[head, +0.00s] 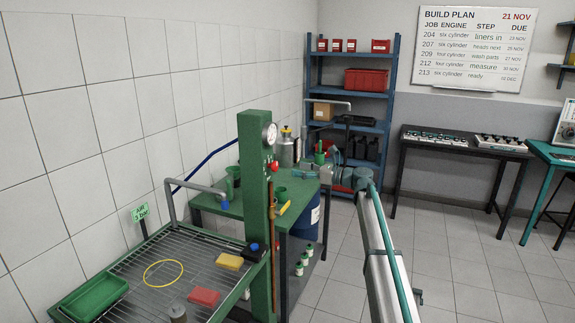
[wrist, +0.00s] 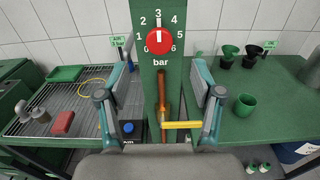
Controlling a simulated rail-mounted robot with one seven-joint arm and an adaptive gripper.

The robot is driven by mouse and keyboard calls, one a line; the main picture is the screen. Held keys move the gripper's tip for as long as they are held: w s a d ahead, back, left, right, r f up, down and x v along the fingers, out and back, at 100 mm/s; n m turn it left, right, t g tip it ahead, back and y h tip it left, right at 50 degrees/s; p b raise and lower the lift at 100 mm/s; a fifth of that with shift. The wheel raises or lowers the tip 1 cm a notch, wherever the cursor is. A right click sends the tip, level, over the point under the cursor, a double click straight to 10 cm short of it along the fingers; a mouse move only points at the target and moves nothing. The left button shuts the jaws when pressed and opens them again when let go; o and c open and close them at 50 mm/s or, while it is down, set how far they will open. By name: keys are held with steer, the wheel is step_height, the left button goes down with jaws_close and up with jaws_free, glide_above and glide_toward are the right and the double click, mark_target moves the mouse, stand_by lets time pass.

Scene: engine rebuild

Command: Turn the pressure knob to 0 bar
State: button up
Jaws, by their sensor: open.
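The red pressure knob (wrist: 159,41) is on the green column (wrist: 149,80), inside a ring of white numbers from 0 to 6 above the word "bar". Its white mark points straight up, towards 3. In the head view the knob (head: 273,166) sits below a round gauge (head: 269,133) on the column. My gripper (wrist: 158,72) is open and empty. Its fingers stand apart to the left and right, below the knob in the wrist view, and do not touch it. In the head view it is to the right of the column.
A copper pipe (wrist: 161,92) with a yellow lever (wrist: 182,125) runs down the column below the knob. A wash grate (head: 150,285) with a green tray (head: 95,298) is on the left. A green bench (wrist: 262,115) with cups is on the right.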

mark_target(277, 166)
steer(key=p+x, duration=0.3)
steer(key=x, duration=0.7)
steer(key=shift+w+a, duration=0.1)
steer(key=shift+a, duration=0.25)
steer(key=c, duration=1.1)
steer(key=shift+f, duration=0.1)
